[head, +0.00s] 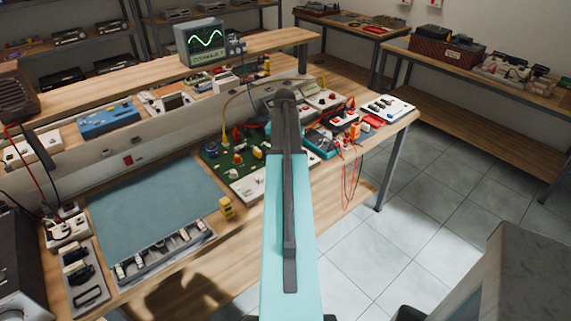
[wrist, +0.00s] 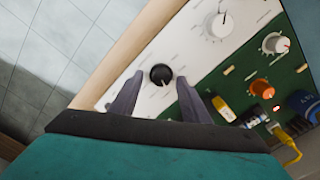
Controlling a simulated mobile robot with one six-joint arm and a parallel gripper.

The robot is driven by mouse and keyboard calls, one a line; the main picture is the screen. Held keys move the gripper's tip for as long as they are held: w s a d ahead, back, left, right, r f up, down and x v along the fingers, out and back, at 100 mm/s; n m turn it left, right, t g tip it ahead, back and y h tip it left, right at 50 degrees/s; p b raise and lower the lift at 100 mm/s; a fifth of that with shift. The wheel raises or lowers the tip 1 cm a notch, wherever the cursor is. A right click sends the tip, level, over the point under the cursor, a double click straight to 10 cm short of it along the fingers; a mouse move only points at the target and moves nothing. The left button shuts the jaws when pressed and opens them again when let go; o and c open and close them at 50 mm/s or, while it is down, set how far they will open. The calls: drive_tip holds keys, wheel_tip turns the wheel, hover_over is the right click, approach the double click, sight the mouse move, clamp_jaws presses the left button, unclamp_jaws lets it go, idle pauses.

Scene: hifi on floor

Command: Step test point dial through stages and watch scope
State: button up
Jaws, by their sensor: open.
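My gripper (wrist: 160,79) is open and empty in the wrist view, its two dark fingers pointing at a white panel. A black dial (wrist: 161,74) with a pale pointer mark shows between the fingertips. I see no clear contact, and I cannot tell whether the tips reach around it. The dial labels are too small to read. In the head view my arm hides the gripper and this dial.
The green board (head: 216,148) carries several components. A blue-grey mat (head: 150,205) is clear. Red leads (head: 345,180) hang at the bench edge.

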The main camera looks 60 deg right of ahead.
drive_tip(key=shift+f, duration=0.45)
drive_tip(key=shift+c, duration=0.3)
drive_tip(key=c, duration=1)
drive_tip(key=shift+m, duration=0.4)
drive_tip(key=shift+s+m, duration=0.1)
drive_tip(key=shift+m, duration=0.5)
